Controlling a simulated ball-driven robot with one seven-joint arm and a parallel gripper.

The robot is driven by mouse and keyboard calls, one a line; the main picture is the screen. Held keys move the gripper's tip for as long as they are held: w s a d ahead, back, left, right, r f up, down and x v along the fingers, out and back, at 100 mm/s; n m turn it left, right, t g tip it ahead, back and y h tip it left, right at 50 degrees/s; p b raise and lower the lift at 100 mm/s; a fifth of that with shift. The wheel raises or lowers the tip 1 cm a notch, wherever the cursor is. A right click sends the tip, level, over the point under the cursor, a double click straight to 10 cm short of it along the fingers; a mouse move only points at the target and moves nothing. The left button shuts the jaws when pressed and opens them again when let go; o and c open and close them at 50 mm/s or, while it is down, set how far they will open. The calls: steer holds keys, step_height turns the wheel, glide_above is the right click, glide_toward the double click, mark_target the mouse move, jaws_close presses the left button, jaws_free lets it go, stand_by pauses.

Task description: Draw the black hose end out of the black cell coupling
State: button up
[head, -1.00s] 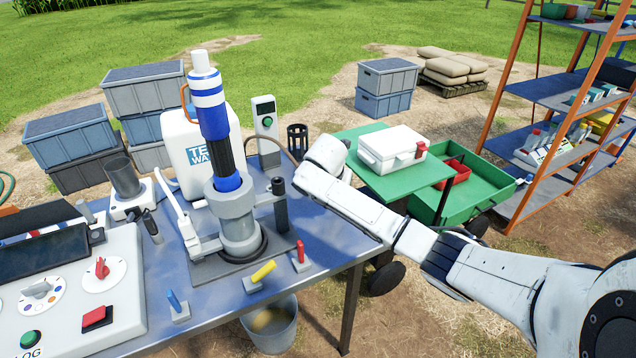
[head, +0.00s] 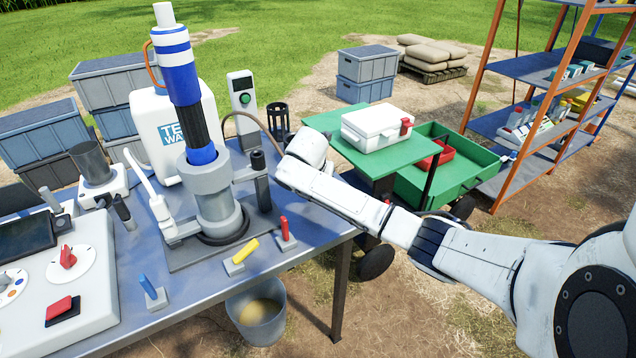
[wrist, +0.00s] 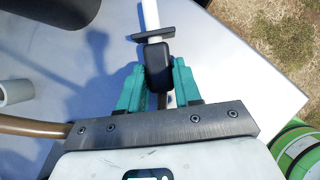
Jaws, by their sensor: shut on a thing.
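My gripper's teal fingers (wrist: 158,85) are shut on a black block-shaped piece, which I take as the black hose end (wrist: 158,68). A dark crossbar and a white tube (wrist: 150,14) lie in line ahead of it; I cannot tell whether it is still seated in a coupling. In the head view my wrist hides the fingers and the hose end. The grey cell (head: 218,205) stands on the table with the blue, white and black cylinder upright in it. A black upright post (head: 261,178) stands at its right, near my wrist; I cannot tell if this is the black coupling.
A brown hose (head: 236,115) arcs behind the cell towards my wrist and shows in the wrist view (wrist: 30,125). Yellow (head: 243,252) and red (head: 284,229) levers stand at the table's front right. A green cart (head: 345,160) with a white case stands beyond.

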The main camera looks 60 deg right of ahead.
stand_by(0.4)
steer(key=o, duration=1)
steer(key=shift+f, duration=0.1)
steer(key=shift+a, duration=0.1)
steer(key=v, duration=1)
steer(key=shift+a+r, duration=0.15)
steer(key=shift+r, duration=0.2)
steer(key=shift+s, duration=0.15)
